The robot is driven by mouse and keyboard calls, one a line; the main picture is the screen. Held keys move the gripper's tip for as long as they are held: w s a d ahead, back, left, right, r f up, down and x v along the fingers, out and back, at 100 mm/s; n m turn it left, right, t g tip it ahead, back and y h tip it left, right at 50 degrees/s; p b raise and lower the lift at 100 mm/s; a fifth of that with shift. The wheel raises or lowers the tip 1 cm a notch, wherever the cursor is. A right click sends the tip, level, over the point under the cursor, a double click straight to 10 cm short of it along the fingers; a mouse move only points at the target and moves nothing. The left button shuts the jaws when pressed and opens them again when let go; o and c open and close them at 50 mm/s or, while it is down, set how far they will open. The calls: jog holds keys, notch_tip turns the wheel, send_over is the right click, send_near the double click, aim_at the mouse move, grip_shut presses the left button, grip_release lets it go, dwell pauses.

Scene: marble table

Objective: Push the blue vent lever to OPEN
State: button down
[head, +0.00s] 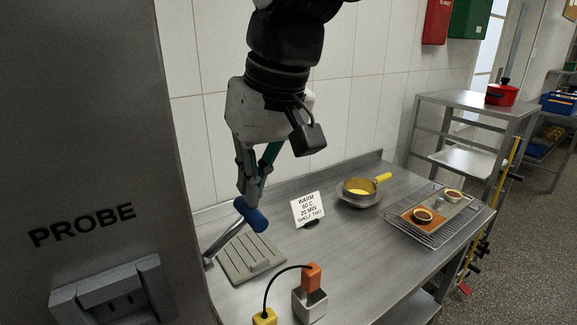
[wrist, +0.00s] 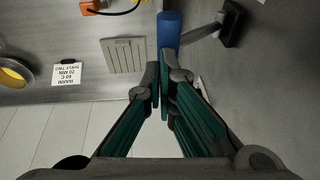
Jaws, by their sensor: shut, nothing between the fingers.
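The blue vent lever has a blue cylindrical grip (head: 250,215) on a bare metal rod (head: 222,235) that comes from the grey panel at left. In the wrist view the blue grip (wrist: 169,31) lies just beyond my fingertips, and its rod runs right to a dark mount (wrist: 232,22). My gripper (head: 246,196) is shut and empty, pointing down at the upper end of the grip. In the wrist view the fingers (wrist: 163,72) are together. I cannot tell whether they touch the grip. No OPEN marking is readable.
The grey panel (head: 90,130) marked PROBE stands close at left.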

jog(key=shift+d+f, duration=0.1)
notch_tip(320, 180, down, 9)
jog(key=w+d+m+g+y+b, duration=0.1)
jog(key=w+d+g+y+b, duration=0.1)
jog(key=g+y+b, duration=0.3)
jog(key=y+b, duration=0.4)
jog(key=b, duration=0.2)
jog(key=shift+d+m+g, duration=0.4)
jog(key=shift+w, duration=0.1)
dwell(0.3)
